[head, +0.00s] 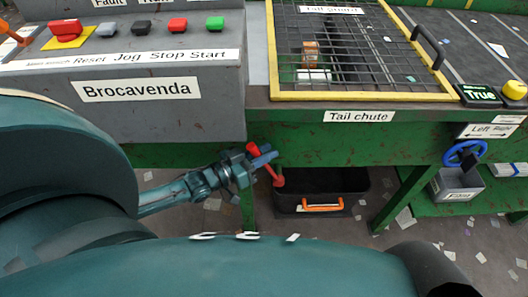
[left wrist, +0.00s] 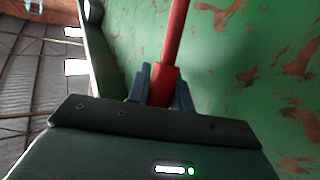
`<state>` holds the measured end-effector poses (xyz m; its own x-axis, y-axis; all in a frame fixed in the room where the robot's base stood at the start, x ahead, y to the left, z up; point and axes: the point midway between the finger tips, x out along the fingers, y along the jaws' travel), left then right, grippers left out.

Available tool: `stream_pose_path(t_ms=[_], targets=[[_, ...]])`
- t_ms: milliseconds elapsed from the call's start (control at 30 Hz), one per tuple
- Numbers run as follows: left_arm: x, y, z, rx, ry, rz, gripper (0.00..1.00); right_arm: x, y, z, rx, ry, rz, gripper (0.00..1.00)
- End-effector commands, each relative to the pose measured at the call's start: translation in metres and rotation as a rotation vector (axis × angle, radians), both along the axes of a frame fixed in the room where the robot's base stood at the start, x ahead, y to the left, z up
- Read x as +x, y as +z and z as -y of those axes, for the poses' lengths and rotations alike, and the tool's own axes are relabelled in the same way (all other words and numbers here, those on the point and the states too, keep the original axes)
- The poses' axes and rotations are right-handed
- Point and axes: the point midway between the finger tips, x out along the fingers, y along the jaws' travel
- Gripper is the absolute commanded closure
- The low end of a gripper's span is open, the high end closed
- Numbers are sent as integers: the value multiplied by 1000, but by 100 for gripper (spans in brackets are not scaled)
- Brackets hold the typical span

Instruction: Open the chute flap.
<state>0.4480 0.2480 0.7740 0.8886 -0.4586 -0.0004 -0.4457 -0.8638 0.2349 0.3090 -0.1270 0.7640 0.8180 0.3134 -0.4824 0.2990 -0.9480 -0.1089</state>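A red lever (head: 277,179) hangs slanted at the green bench front, below and left of the "Tail chute" label (head: 358,116). My left gripper (head: 262,158) is at the lever's upper end, its blue fingers on both sides of it. In the left wrist view, the red bar (left wrist: 176,35) runs into the gap between the fingers (left wrist: 161,78), which look closed against its thicker end. A separate chute flap cannot be made out. My right gripper is not in view.
A black bin (head: 345,187) with an orange handle stands under the bench. A yellow-framed mesh guard (head: 365,97) lies above. The grey "Brocavenda" button console (head: 215,110) is above my left forearm. A blue wheel (head: 464,153) and a grey box (head: 455,187) are at the right.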

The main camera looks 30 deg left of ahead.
Motion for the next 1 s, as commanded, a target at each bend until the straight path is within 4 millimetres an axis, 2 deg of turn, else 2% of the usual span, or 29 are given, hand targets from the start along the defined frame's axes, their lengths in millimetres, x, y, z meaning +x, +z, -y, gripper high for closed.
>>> stream_pose_path(t_ms=[33,267,667,1000], targets=[[0,0,0,0,0,0,83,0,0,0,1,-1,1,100],[0,0,0,0,0,0,100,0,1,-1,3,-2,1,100],[0,1,1,5,0,-2,100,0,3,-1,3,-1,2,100],[8,8,9,74,-1,-43,100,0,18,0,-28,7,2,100]])
